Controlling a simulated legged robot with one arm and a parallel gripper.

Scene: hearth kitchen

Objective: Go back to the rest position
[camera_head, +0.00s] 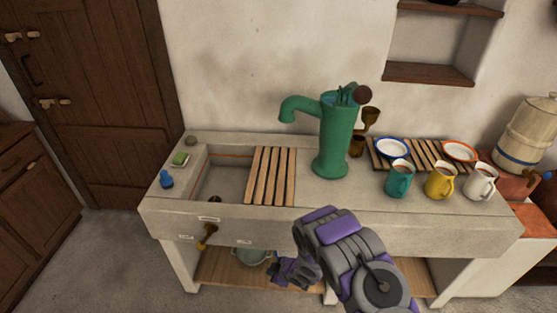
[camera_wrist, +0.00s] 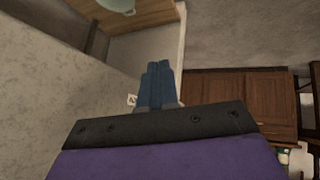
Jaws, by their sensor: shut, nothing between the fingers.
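My arm rises from the bottom of the head view in front of the stone sink counter (camera_head: 290,222). My gripper (camera_head: 278,281) hangs low at its left end, in front of the lower shelf and below the counter's front face. In the wrist view the two blue-grey fingers of my gripper (camera_wrist: 157,68) are together, with nothing held between them. The fingertips are only partly clear in the head view.
A green pump (camera_head: 335,140) stands on the counter. A teal mug (camera_head: 399,180), a yellow mug (camera_head: 439,182) and a white mug (camera_head: 480,184) stand at right. A slatted board (camera_head: 270,176) partly covers the basin. A basin (camera_head: 251,256) sits on the lower shelf (camera_head: 215,272). Floor at left is clear.

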